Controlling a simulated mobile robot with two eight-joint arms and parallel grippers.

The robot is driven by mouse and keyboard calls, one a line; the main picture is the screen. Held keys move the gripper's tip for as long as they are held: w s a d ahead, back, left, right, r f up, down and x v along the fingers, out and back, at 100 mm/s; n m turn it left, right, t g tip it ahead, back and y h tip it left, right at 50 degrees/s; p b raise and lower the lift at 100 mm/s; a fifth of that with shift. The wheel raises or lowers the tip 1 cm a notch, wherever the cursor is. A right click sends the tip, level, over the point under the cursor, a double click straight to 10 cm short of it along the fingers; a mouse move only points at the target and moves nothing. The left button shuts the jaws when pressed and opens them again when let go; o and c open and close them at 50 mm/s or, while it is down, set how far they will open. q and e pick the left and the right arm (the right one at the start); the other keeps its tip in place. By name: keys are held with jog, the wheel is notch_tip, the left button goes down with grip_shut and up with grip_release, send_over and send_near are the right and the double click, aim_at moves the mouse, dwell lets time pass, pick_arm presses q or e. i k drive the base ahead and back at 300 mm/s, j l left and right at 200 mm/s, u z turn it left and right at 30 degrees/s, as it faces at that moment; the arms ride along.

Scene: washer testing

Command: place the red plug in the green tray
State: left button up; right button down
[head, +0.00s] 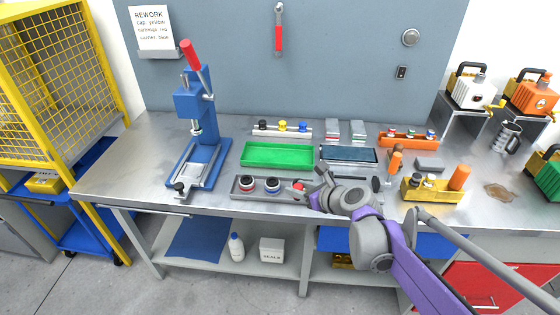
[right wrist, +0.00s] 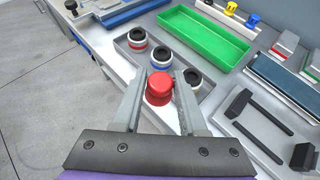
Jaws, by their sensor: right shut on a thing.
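The red plug (right wrist: 159,86) is between the two fingers of my right gripper (right wrist: 160,78), which is shut on it. In the head view the red plug (head: 299,186) shows just left of the right gripper (head: 310,193), over the grey tray. I cannot tell whether the plug touches the tray under it. The green tray (head: 278,154) lies behind the grey tray and looks empty. It also shows at the top of the right wrist view (right wrist: 205,37). My left gripper is not in view.
The grey tray (head: 236,194) holds several white ring parts with black centres. A blue press (head: 198,150) stands left of the green tray. A rack with black, yellow and blue plugs (head: 282,133) stands behind it, and a dark blue tray (head: 348,154) lies to its right.

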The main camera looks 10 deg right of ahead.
aim_at(278, 158)
jog(key=i, duration=0.95)
